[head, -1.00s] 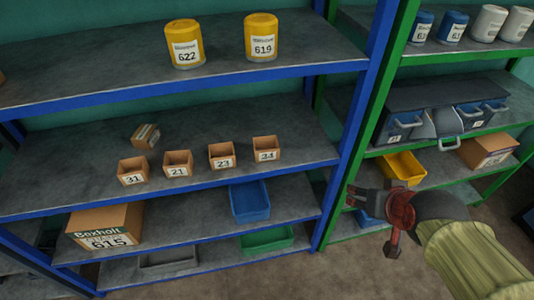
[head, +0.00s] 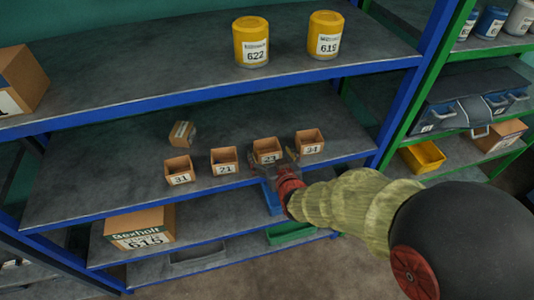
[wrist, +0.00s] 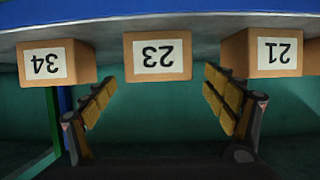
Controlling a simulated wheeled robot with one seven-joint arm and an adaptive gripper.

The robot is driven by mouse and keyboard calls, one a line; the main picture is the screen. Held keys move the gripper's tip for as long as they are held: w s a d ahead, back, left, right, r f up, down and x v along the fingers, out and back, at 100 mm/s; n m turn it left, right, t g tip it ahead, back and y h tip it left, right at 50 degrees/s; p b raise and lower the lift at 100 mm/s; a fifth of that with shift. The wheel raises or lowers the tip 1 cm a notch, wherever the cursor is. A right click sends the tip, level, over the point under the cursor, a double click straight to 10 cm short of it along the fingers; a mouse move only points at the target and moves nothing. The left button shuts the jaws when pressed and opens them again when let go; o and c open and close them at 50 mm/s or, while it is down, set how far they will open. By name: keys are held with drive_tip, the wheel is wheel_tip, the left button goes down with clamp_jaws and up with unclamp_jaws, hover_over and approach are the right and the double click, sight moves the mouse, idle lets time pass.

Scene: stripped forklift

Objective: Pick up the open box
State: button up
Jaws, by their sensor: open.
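Several small open-topped cardboard boxes stand in a row on the middle shelf in the head view: box 31 (head: 179,176), box 21 (head: 225,169), box 23 (head: 265,145) and box 34 (head: 310,147). A further small box (head: 182,134) lies behind them. My gripper (head: 284,172) is in front of box 23 and covers part of it. In the wrist view, upside down, my open gripper (wrist: 157,100) has one finger at each side below box 23 (wrist: 158,57). Box 34 (wrist: 57,62) is left and box 21 (wrist: 263,55) right. I see no contact.
Yellow cans (head: 252,44) stand on the shelf above. A large carton (head: 140,228), a blue bin (head: 272,199) and a green bin (head: 290,234) sit lower down. A blue post (head: 405,100) stands right of the boxes. The middle shelf behind the row is mostly clear.

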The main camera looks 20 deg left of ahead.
sight(265, 144)
drive_tip(key=x, duration=0.2)
drive_tip(key=b+x, duration=0.1)
drive_tip(key=shift+w+a+f, duration=0.1)
drive_tip(key=shift+w+f, duration=0.1)
drive_tip(key=shift+f, duration=0.25)
drive_tip(key=shift+w+a, duration=0.25)
drive_tip(key=shift+w, duration=0.3)
drive_tip(key=shift+c, duration=0.2)
drive_tip(key=c, duration=1.1)
drive_tip(key=shift+c, duration=0.7)
